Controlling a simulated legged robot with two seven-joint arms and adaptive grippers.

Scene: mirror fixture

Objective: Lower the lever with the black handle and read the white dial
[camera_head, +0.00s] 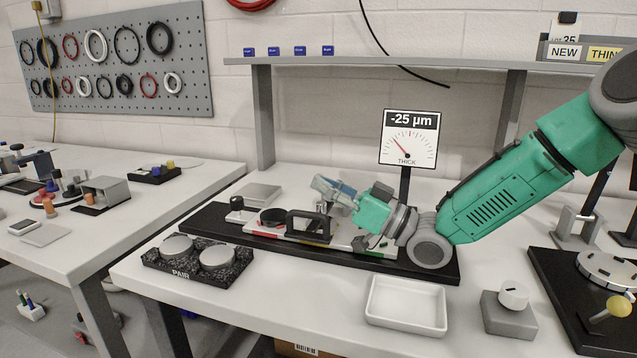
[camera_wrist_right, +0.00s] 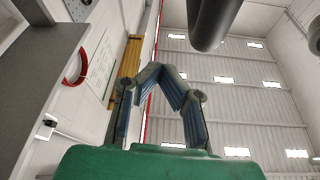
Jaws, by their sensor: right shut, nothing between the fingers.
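The white dial (camera_head: 408,148), marked THICK, stands on a dark post behind the fixture. Its box reads -25 µm and its red needle points to the upper left. The long black fixture base (camera_head: 215,222) lies on the bench and carries a black bow-shaped handle (camera_head: 308,224) and a small black knob (camera_head: 237,203) at its left end. I cannot tell which belongs to the lever. My right gripper (camera_head: 327,190) is above the fixture, behind and right of the bow handle, shut and empty. Its blue fingers (camera_wrist_right: 160,90) fill the middle of the right wrist view. My left gripper is not in view.
A white tray (camera_head: 405,328) and a grey block with a white knob (camera_head: 513,297) are at the bench front. A dark block with two discs, marked PAIR (camera_head: 182,272), sits front left. A yellow-ball lever (camera_head: 618,306) is at right. A shelf (camera_head: 350,63) spans behind.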

